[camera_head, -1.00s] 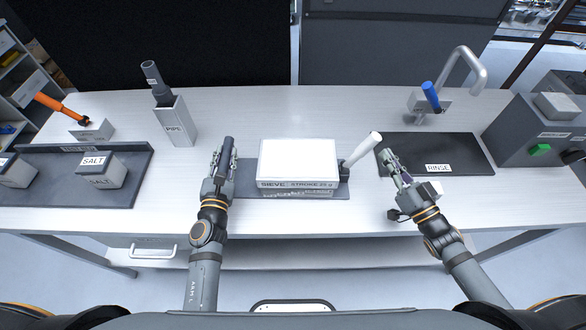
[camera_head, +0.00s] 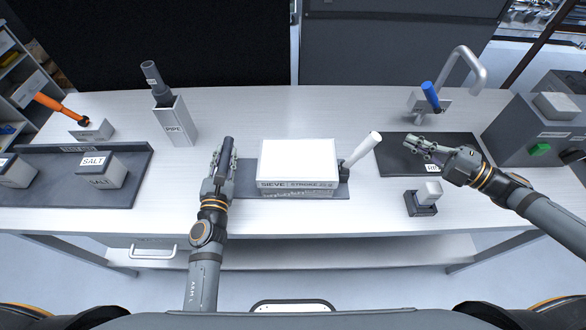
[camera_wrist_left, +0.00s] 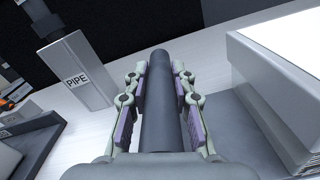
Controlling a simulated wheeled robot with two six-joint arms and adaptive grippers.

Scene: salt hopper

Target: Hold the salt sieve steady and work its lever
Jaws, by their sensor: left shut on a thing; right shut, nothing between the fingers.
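The salt sieve (camera_head: 297,163) is a white-topped box labelled SIEVE, standing on a grey base plate (camera_head: 247,185) mid-table. Its lever (camera_head: 364,151) has a white handle and leans up to the right from the box's right side. My left gripper (camera_head: 221,160) is shut on a dark upright bar at the left of the sieve; in the left wrist view the bar (camera_wrist_left: 160,100) stands between both finger pads. My right gripper (camera_head: 412,142) is shut and empty, over the dark rinse mat (camera_head: 465,150), to the right of the lever and apart from it.
A small block in a dark holder (camera_head: 421,205) stands at the front right. A PIPE holder (camera_head: 175,122) and SALT boxes (camera_head: 101,171) are at the left. A tap (camera_head: 468,70), a blue-handled lever (camera_head: 431,96) and a grey machine (camera_head: 535,130) are at the right.

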